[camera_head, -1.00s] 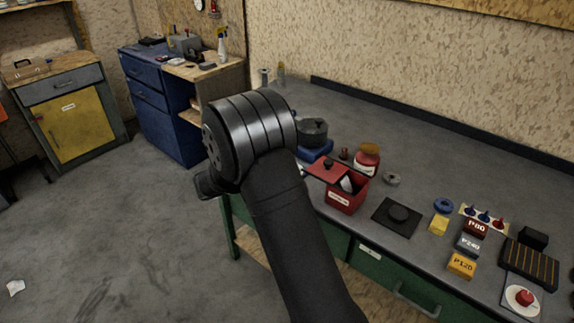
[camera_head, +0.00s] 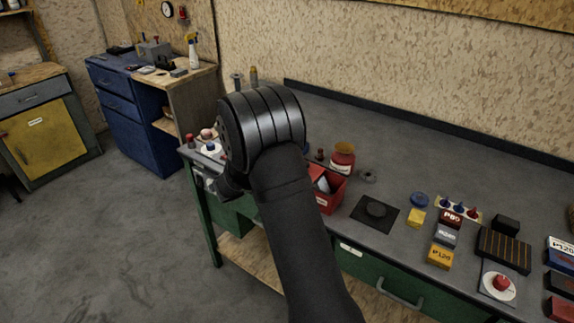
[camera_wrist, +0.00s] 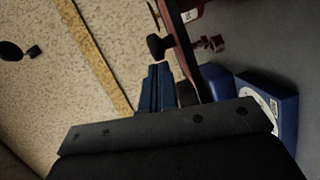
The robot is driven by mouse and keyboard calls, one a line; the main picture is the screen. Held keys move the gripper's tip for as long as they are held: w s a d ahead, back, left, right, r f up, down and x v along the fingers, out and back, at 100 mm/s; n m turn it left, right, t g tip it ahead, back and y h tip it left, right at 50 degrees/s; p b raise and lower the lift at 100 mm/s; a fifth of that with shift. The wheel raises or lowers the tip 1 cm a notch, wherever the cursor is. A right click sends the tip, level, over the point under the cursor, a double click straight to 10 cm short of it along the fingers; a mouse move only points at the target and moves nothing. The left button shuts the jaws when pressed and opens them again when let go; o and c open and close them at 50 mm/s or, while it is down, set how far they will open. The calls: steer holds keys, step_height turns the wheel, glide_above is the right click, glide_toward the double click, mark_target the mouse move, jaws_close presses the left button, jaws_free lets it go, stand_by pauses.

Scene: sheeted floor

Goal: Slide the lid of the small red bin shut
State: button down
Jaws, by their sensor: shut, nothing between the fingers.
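The small red bin (camera_head: 332,200) stands on the grey bench just right of my arm in the head view. Its top is partly open, with pale contents visible inside. Only a little of the red lid (camera_head: 314,171) shows; my arm hides the rest. In the wrist view, the lid (camera_wrist: 181,48) is seen nearly edge-on, with its black knob (camera_wrist: 157,46) sticking out. My gripper (camera_wrist: 156,70) is shut and empty, its blue fingertips close to the knob. I cannot tell if they touch. In the head view my arm hides the fingers.
A red jar (camera_head: 342,160) stands close behind the bin. A blue box (camera_wrist: 268,103) is beside the fingers in the wrist view.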

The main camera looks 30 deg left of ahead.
steer(key=d, duration=0.8)
steer(key=shift+d, duration=0.25)
steer(key=shift+s+a, duration=0.25)
steer(key=shift+a, duration=0.2)
steer(key=a+v, duration=0.2)
steer(key=v, duration=1)
steer(key=shift+w+a+r, duration=0.2)
steer(key=shift+r, duration=0.1)
steer(key=shift+w, duration=0.1)
